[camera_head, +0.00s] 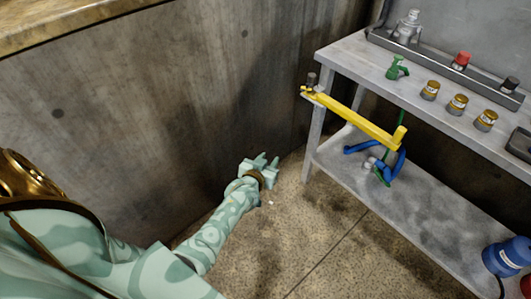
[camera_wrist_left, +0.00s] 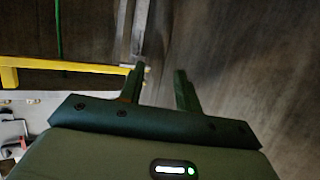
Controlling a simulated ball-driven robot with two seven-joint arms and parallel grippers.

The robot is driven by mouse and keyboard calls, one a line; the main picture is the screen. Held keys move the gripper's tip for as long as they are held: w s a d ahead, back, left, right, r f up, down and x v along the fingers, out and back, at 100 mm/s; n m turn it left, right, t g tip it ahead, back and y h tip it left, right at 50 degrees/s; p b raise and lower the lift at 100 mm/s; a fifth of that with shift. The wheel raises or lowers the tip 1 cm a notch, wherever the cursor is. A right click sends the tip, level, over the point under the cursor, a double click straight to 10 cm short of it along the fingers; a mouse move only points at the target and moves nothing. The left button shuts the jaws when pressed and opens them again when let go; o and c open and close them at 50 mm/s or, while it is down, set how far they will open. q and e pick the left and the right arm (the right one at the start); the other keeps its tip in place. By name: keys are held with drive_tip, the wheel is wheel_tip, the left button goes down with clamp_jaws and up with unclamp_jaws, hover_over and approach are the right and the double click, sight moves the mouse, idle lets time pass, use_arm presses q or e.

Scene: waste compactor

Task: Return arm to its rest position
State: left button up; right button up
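My left arm (camera_head: 208,232) is pale green with swirls and comes in from the left in the head view. Its gripper (camera_head: 268,161) is over the floor, left of the shelf table and apart from it. In the left wrist view the two green fingers (camera_wrist_left: 160,80) stand apart with nothing between them, so the gripper is open and empty. A yellow bar (camera_head: 355,117) juts out at the table's left end, to the right of the gripper. The bar also shows at the left of the left wrist view (camera_wrist_left: 65,65). My right gripper is in neither view.
A grey two-tier table (camera_head: 345,57) stands at the right, holding a green object (camera_head: 397,68) and several small yellow jars (camera_head: 458,104). Blue and green parts (camera_head: 388,165) hang or lie by the lower shelf. A concrete wall (camera_head: 150,110) is behind the gripper. The floor (camera_head: 325,235) is clear.

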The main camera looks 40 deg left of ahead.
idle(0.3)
